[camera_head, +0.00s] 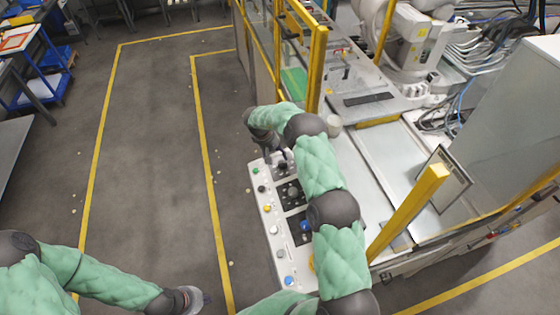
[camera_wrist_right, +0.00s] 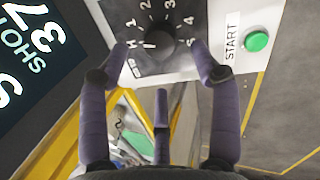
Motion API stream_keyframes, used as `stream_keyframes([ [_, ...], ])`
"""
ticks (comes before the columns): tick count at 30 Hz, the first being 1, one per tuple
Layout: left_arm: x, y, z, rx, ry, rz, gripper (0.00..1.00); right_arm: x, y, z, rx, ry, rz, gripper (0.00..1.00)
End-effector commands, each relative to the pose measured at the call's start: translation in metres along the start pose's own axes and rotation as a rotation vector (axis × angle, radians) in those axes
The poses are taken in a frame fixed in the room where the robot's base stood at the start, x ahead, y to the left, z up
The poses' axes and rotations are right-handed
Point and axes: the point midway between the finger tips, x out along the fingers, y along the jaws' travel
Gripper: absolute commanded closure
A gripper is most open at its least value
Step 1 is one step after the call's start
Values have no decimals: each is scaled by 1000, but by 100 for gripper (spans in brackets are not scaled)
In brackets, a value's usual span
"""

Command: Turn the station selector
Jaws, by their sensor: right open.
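The station selector, a black round knob (camera_wrist_right: 160,42), sits on a grey dial plate with numbers around it in the right wrist view. A pale mark on the knob seems to point left, near the H-like label. My right gripper (camera_wrist_right: 159,50) is open, with one purple finger left of the knob and one right of it; a third finger is below. Contact with the knob cannot be made out. In the head view my right gripper (camera_head: 284,158) is over the panel's upper end, partly hiding the selector. My left gripper (camera_head: 203,299) hangs over the floor at lower left, its fingers unclear.
The control panel (camera_head: 267,213) carries several coloured buttons and dials. A green START button (camera_wrist_right: 257,40) is right of the selector, and a dark display (camera_wrist_right: 35,60) is left. Yellow fence posts (camera_head: 408,210) stand right of my right arm. Open grey floor (camera_head: 150,150) lies left.

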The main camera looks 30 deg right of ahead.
Motion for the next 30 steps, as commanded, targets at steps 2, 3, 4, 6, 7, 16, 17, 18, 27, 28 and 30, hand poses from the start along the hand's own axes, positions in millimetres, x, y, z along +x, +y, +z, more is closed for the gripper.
stream_keyframes([
  [2, 0, 0, 0, 0, 0, 0, 100, -17, 0, 0, -1, 2, 0, 36],
  [3, 0, 0, 0, 0, 0, 0, 100, -24, -1, 0, -1, 1, -1, 36],
  [4, 0, 0, 0, 0, 0, 0, 100, -30, -1, 0, -1, 1, -1, 36],
  [6, 0, 0, 0, 0, 0, 0, 100, -40, -1, 0, -1, 0, -1, 36],
  [7, 0, 0, 0, 0, 0, 0, 100, -44, 0, 0, -1, -1, 0, 36],
  [16, 0, 0, 0, 0, 0, 0, 100, -62, -1, 1, 0, -3, -2, 36],
  [17, 0, 0, 0, 0, 0, 0, 100, -63, -1, 1, 0, -3, -2, 36],
  [18, 0, 0, 0, 0, 0, 0, 100, -63, -1, 1, 0, -3, -2, 36],
  [27, 4, -1, 0, 0, 0, 0, 100, -62, 6, -7, -1, 34, 28, 37],
  [28, 6, -2, 0, 0, 0, 0, 100, -62, 10, -12, -1, 54, 46, 37],
  [30, 12, -4, 0, 0, 0, 0, 100, -63, 22, -27, -6, 127, 102, 37],
])
